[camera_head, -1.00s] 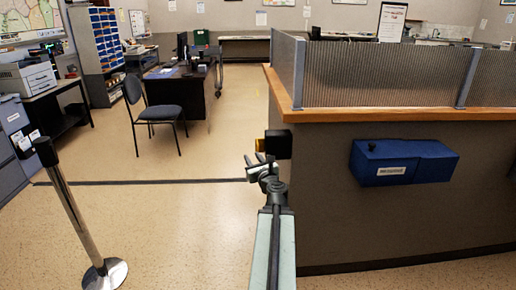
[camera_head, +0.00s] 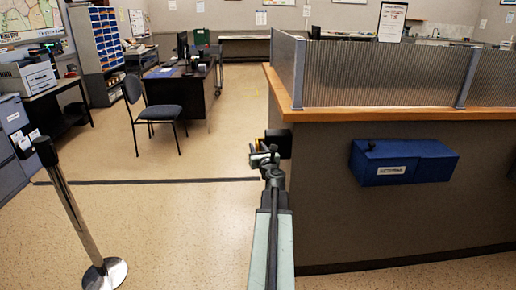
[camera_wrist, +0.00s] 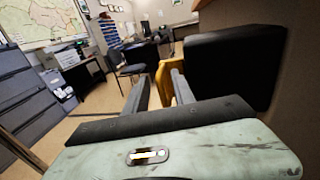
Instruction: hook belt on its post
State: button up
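The belt's yellow end (camera_wrist: 162,84) sticks out of a black belt housing (camera_wrist: 235,62) on the counter's side wall. The housing also shows in the head view (camera_head: 283,143), partly behind my arm. My gripper (camera_head: 263,158) is at the housing's left side. In the wrist view my gripper (camera_wrist: 160,92) has its two fingers apart, with the yellow end partly between them and partly behind the right finger. I see no clear grip on it. The post (camera_head: 72,212) stands upright at the left on a round metal base, with a black top (camera_head: 45,152).
The counter (camera_head: 330,220) fills the right side, with a blue box (camera_head: 400,162) on its wall. Open floor (camera_head: 175,230) lies between the counter and the post. A chair (camera_head: 158,112) and a desk (camera_head: 185,85) stand farther back. Grey cabinets (camera_head: 15,135) are at the left.

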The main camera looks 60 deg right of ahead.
grip_shut()
dwell(1.2)
